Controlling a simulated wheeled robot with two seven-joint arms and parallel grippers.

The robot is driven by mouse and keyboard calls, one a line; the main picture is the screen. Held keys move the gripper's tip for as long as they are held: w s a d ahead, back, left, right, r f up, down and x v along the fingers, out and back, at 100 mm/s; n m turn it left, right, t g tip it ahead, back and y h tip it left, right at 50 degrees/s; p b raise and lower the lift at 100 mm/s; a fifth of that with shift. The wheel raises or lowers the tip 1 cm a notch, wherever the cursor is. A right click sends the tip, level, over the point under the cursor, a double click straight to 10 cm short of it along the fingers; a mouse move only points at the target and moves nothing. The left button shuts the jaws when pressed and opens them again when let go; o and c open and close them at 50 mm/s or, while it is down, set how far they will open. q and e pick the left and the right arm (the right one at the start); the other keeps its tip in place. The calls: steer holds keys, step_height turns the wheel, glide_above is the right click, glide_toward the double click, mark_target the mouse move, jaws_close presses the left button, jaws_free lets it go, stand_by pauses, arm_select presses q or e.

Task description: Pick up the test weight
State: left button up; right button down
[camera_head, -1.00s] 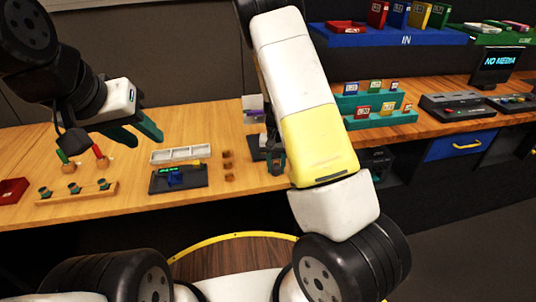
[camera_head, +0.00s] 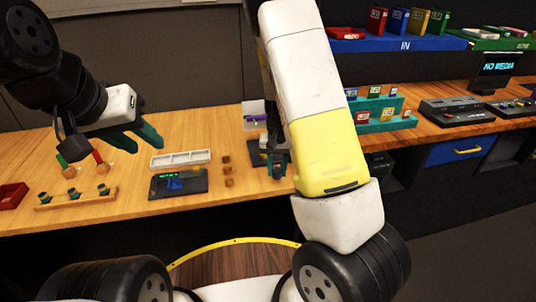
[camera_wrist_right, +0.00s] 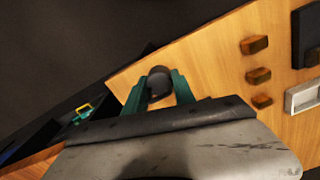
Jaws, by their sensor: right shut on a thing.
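The test weight (camera_wrist_right: 159,84) is a dark, rounded piece between the two green fingers of my right gripper (camera_wrist_right: 158,90) in the right wrist view. The fingers are shut on its sides. In the head view my right gripper (camera_head: 276,165) is small and partly hidden by my own arm, near the front edge of the table; the weight is hard to make out there. My left gripper (camera_head: 142,140) is open and empty, with its green fingers apart above the left part of the table.
A black device with a small green display (camera_head: 179,182) and a white compartment tray (camera_head: 181,159) lie left of my right gripper. Several small brown blocks (camera_head: 228,170) stand between. A wooden rack (camera_head: 76,199) and red tray (camera_head: 12,195) are at the left. A teal stepped stand (camera_head: 385,118) is at the right.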

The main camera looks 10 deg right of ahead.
steer(key=s+a+r, duration=0.1)
steer(key=s, duration=1.2)
steer(key=shift+a+r, duration=0.15)
steer(key=shift+a, duration=0.05)
